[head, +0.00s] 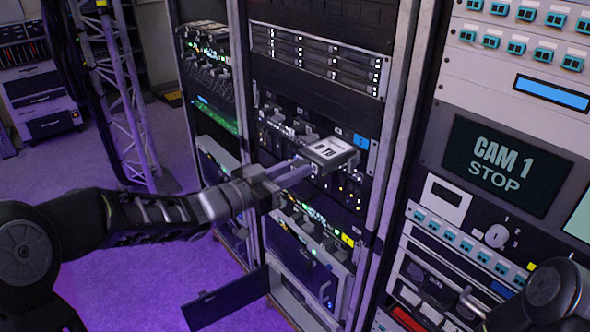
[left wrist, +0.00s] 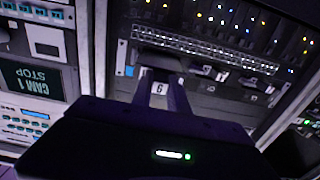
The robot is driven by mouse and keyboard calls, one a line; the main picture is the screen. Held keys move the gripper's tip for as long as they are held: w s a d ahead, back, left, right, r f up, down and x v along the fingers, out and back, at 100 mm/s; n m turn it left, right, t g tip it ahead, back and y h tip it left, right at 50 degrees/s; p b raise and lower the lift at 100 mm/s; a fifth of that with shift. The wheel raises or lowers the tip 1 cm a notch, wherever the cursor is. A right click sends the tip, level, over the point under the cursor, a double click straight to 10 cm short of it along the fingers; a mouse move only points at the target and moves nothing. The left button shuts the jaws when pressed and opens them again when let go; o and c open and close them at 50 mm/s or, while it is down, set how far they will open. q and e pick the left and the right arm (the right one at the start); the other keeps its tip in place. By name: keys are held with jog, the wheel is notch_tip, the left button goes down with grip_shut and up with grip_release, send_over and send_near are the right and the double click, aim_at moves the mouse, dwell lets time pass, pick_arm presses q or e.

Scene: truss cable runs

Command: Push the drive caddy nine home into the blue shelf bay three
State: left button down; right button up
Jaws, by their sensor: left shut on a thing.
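The drive caddy (head: 330,151) is a grey, flat box with a white "8 TB" label on top. It sticks out in front of the middle rack, near the row of drive bays (head: 290,128). My left gripper (head: 292,172) is shut on its near end. In the left wrist view a white tag (left wrist: 159,88) with a digit like 6 or 9 shows at the held end. A blue tag (head: 360,142) is on the rack right of the caddy; I cannot read its number. How far the caddy's far end is in the bay is hidden.
A drive unit (head: 318,58) sits above the bays. Below is equipment with green lights and an open dark door (head: 226,300) swung out over the floor. The right rack holds a "CAM 1 STOP" screen (head: 506,165). A truss (head: 118,90) stands left; purple floor is clear there.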

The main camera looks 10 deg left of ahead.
aim_at(330, 153)
pick_arm(q)
jog(key=shift+w+d, duration=0.2)
jog(key=shift+w, duration=0.05)
dwell(0.4)
jog(key=shift+x, duration=1.1)
jog(key=shift+w+d, duration=0.15)
dwell(0.4)
jog(key=shift+b+x, duration=0.35)
jog(key=shift+x, duration=2.55)
jog(key=shift+w, duration=0.1)
jog(key=shift+w+d, duration=0.4)
jog(key=c, duration=1.2)
grip_release()
jog(key=shift+f, duration=0.1)
